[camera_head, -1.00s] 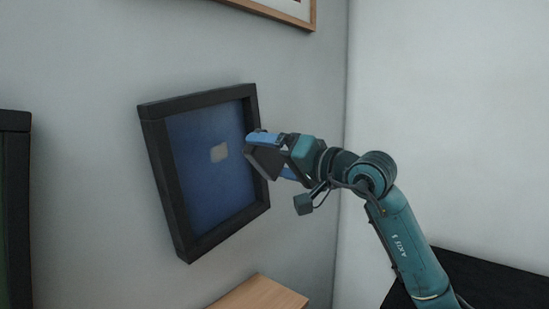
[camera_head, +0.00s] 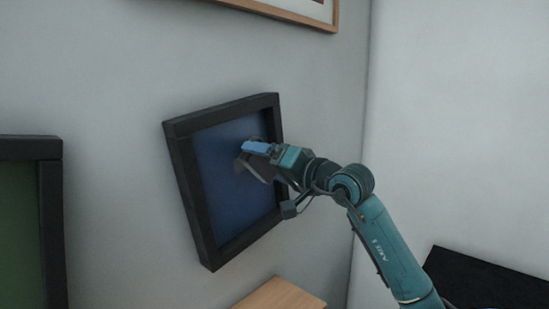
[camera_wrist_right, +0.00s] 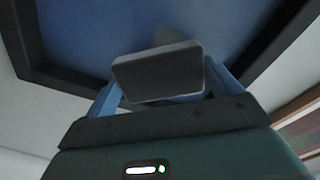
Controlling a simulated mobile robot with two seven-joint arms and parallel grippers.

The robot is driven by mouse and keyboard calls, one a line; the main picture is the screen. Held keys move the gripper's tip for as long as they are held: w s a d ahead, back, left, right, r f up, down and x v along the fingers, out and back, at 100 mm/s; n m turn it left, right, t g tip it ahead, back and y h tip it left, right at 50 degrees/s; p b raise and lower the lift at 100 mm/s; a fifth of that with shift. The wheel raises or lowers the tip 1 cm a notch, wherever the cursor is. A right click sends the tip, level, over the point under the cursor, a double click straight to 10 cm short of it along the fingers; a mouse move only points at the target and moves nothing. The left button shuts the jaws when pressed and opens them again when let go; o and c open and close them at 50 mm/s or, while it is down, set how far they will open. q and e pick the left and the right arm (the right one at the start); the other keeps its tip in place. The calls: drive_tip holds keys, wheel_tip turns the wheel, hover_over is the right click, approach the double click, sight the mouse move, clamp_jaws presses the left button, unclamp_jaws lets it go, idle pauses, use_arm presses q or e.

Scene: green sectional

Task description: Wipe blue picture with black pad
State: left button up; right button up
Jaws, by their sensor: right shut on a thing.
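The blue picture (camera_head: 225,190) hangs on the grey wall in a thick black frame, seen at an angle in the head view. My right gripper (camera_head: 262,160) is in front of it, shut on the black pad (camera_head: 260,168). The pad also shows between the blue fingers in the right wrist view (camera_wrist_right: 158,76), with the blue picture (camera_wrist_right: 85,25) behind it. A pale grey patch (camera_head: 240,164) on the picture is mostly hidden by the pad and gripper. I cannot tell whether the pad touches the picture. My left gripper is not in view.
A green picture in a black frame (camera_head: 52,220) hangs at the left. A wooden-framed picture (camera_head: 300,10) hangs above. A light wooden surface (camera_head: 280,295) is below, and a black surface (camera_head: 480,280) is at the lower right.

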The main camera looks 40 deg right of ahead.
sight(236, 165)
drive_tip(key=shift+w+a, duration=0.1)
drive_tip(key=shift+w, duration=0.95)
idle(0.5)
drive_tip(key=shift+s+a+f+b, duration=0.15)
drive_tip(key=shift+a+f+b, duration=0.05)
drive_tip(key=shift+a, duration=0.8)
drive_tip(key=shift+s+a+f+b, duration=0.1)
drive_tip(key=shift+a+f+b, duration=0.1)
drive_tip(key=shift+a, duration=0.75)
drive_tip(key=shift+b, duration=0.35)
drive_tip(key=shift+w+d+r+b, duration=0.1)
drive_tip(key=shift+d+b, duration=0.2)
drive_tip(key=shift+d, duration=0.3)
drive_tip(key=shift+w+d+r+b, duration=0.1)
drive_tip(key=shift+d+b, duration=0.2)
drive_tip(key=shift+d, duration=0.25)
drive_tip(key=shift+w+d+r, duration=0.1)
drive_tip(key=shift+d+r, duration=0.15)
drive_tip(key=shift+d, duration=0.6)
